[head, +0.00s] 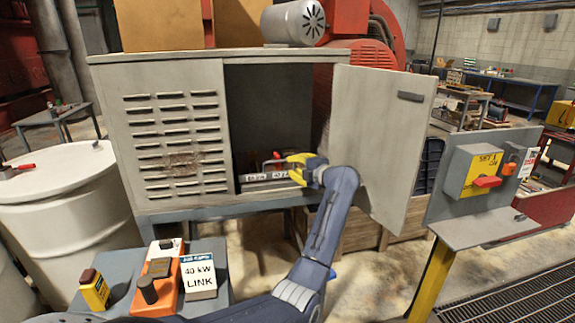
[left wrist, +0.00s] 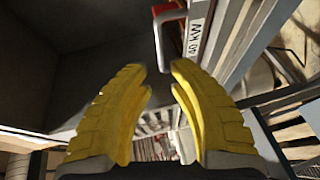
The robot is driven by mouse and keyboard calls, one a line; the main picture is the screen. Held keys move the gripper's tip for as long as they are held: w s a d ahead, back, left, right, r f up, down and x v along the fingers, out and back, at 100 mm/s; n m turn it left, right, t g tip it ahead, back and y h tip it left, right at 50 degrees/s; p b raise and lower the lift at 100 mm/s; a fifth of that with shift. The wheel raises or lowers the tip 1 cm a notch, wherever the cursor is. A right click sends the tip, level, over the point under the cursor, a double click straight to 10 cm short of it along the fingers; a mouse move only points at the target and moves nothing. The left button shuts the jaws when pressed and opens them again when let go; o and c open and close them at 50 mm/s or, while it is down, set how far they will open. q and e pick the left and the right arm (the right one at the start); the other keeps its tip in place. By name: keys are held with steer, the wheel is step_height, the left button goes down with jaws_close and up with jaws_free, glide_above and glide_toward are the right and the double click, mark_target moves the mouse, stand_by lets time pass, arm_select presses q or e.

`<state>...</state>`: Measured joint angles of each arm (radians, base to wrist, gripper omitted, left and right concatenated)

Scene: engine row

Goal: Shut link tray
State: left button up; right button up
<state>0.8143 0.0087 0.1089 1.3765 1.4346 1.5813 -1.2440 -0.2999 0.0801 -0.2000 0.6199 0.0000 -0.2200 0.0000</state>
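The link tray (head: 256,178) is a low grey drawer with white labels at the bottom of the open cabinet bay. My right gripper is not in view.
The grey cabinet door (head: 385,130) stands open to the right, close to my left arm. A switch box with a red knob (head: 487,182) is on a panel at right. A small stand with a "40 kW LINK" block (head: 200,280) is at lower left, beside a white drum (head: 60,215).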

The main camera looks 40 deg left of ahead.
arm_select(q)
steer(key=shift+v, duration=1.05)
